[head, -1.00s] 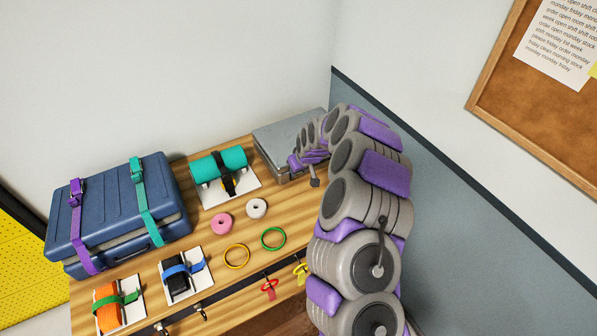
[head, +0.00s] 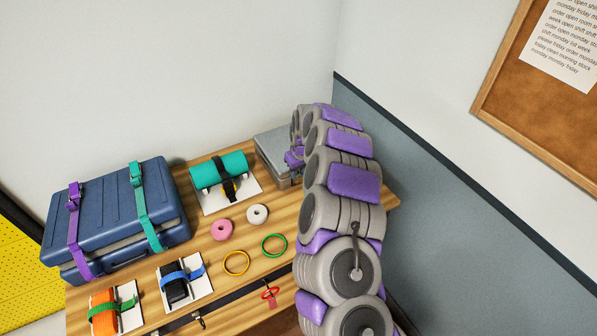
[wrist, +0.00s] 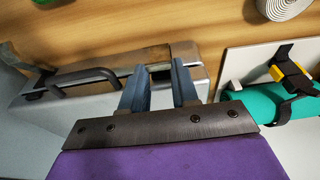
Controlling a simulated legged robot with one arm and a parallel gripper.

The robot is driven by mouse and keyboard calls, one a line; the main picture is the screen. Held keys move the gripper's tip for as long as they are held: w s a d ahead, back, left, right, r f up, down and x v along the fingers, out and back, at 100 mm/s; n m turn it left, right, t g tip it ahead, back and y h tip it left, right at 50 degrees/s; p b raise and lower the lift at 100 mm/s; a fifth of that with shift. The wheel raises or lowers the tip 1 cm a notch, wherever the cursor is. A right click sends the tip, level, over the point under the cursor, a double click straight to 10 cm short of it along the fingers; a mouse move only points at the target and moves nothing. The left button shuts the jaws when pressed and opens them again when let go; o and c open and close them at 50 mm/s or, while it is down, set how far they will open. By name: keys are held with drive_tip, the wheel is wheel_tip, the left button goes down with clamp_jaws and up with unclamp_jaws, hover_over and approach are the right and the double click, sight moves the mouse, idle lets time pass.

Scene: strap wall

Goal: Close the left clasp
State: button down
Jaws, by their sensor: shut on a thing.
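The grey case (head: 268,148) lies at the back right of the table, partly hidden by my arm in the head view. In the wrist view the case (wrist: 215,65) shows its handle (wrist: 85,80) at the left. A metal clasp (wrist: 186,56), the one on the teal roll's side, is at the fingertips. My gripper (wrist: 160,75) has its blue-grey fingers at the case's front edge, with a narrow gap between them. It is shut on the clasp, though the contact itself is mostly hidden by the fingers. In the head view my gripper is hidden behind my arm.
A teal roll (head: 222,168) with a black strap sits on a white board (head: 212,202) beside the case. A pink roll (head: 221,230), a white roll (head: 257,214) and rings lie in front. A blue suitcase (head: 110,215) stands at the left. The wall is close behind.

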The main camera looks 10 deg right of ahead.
drive_tip(key=shift+s+f, duration=0.1)
drive_tip(key=c, duration=0.8)
unclamp_jaws()
drive_tip(key=shift+c, duration=0.2)
drive_tip(key=p+v, duration=0.2)
drive_tip(key=v, duration=1.5)
drive_tip(key=shift+a, duration=0.1)
